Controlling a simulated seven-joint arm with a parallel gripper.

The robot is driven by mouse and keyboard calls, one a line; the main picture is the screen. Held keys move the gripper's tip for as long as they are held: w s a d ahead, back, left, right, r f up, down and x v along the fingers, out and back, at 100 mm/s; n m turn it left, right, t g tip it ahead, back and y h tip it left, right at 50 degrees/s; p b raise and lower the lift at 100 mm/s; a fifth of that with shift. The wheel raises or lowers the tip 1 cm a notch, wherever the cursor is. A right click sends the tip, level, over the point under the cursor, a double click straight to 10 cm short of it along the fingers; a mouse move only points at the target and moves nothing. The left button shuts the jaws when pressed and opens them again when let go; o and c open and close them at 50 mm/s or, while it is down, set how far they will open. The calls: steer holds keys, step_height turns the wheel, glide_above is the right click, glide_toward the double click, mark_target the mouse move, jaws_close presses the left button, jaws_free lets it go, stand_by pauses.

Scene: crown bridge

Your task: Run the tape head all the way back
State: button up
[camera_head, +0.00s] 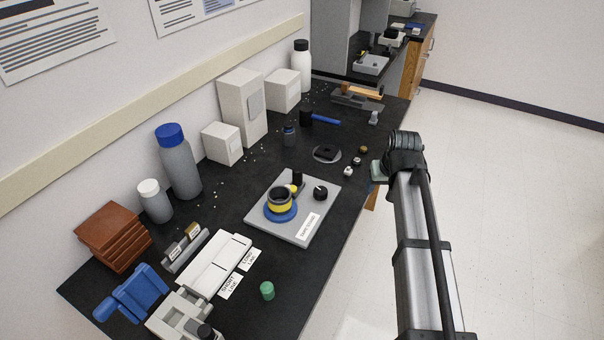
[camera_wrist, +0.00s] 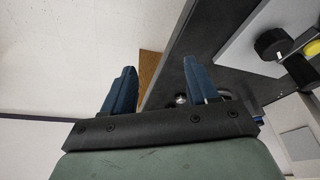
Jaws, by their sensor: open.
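My gripper (camera_wrist: 160,84) shows two dark blue fingers in the wrist view, apart with nothing between them. No part is clearly recognisable as the tape head. A grey plate (camera_head: 265,226) with a paper label carries a blue, yellow and black round piece (camera_head: 281,204) and a black knob (camera_head: 320,193). The knob also shows at the upper right of the wrist view (camera_wrist: 271,44).
The black bench (camera_head: 205,213) holds a blue device (camera_head: 131,294), white-grey blocks (camera_head: 214,263), brown blocks (camera_head: 112,238), bottles (camera_head: 178,162) and white boxes (camera_head: 241,106). A green cap (camera_head: 267,290) and small parts lie near the front edge. Open floor lies to the right.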

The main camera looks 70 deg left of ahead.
mark_target(297, 169)
steer(key=s+a+r+n, duration=0.1)
steer(key=s+a+r, duration=0.25)
steer(key=s, duration=0.35)
steer(key=s+a+r+n+g+y, duration=0.1)
steer(key=s+a+r, duration=0.25)
steer(key=s, duration=0.25)
steer(key=s+a+r+n, duration=0.1)
steer(key=s+a+r, duration=0.1)
steer(key=s+a, duration=0.35)
steer(key=x, duration=0.4)
steer(key=s+x, duration=0.1)
steer(key=x, duration=0.3)
steer(key=d+x, duration=0.1)
steer(key=x, duration=0.4)
steer(key=shift+s+f, duration=0.2)
steer(key=shift+f, duration=0.05)
steer(key=shift+c, duration=0.2)
